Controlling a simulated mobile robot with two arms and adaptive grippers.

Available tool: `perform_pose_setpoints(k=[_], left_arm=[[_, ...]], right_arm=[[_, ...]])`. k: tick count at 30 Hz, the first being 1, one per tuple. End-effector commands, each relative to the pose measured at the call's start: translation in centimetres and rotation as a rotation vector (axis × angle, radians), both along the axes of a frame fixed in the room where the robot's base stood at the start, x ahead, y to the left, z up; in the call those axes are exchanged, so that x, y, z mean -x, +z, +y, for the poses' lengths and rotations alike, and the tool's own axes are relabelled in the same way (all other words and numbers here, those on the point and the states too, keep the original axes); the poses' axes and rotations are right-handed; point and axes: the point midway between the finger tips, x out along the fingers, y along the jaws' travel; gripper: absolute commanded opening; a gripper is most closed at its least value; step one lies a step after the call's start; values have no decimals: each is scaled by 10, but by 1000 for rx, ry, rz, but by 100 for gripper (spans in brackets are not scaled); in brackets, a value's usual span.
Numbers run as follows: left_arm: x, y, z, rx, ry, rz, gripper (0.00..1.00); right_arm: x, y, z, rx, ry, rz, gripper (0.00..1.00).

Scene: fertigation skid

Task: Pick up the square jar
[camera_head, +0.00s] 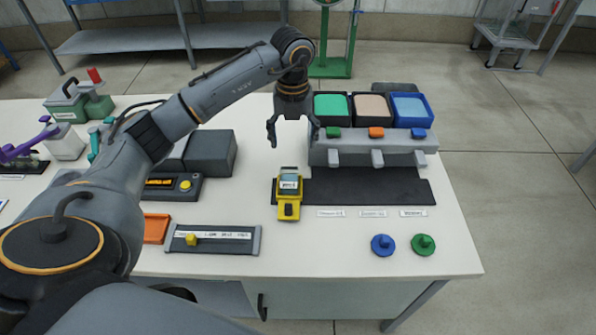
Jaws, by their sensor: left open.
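My left gripper (293,138) is open and empty, pointing down above the table, left of the dispenser rack and behind a yellow handheld device. No thing is clearly marked as the square jar. A pale, boxy container (65,145) at the left, beside purple parts, may be it; my left gripper is far to its right. A green boxy container (66,104) with a handle and a green container with a red top (97,101) stand behind it. My left arm crosses the left half of the table and hides part of it. My right gripper is not in view.
The dispenser rack (370,152) holds green, beige and blue bins. The yellow device (288,196) stands at the left end of a black mat (360,190). A dark grey box (210,153), a slide gauge (213,239), and blue (383,245) and green (423,245) knobs are around.

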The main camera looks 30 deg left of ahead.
Motion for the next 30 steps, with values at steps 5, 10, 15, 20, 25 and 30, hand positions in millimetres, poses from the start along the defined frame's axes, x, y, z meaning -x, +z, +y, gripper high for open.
perform_pose_setpoints(k=[5, 10, 15, 20, 25, 30], left_arm=[[2, -35, 0, 2, 0, 8, 74], [2, -65, 0, 3, -2, 6, 74], [1, -78, 0, 3, -2, 3, 74], [3, -92, 5, 2, -2, 6, 74], [3, -119, 8, 4, -3, 5, 74], [2, -130, 9, 2, -3, 2, 74]], right_arm=[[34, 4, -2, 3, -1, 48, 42], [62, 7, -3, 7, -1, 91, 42], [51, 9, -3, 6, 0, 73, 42], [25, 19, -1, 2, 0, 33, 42], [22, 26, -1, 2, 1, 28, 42], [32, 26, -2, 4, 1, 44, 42]])
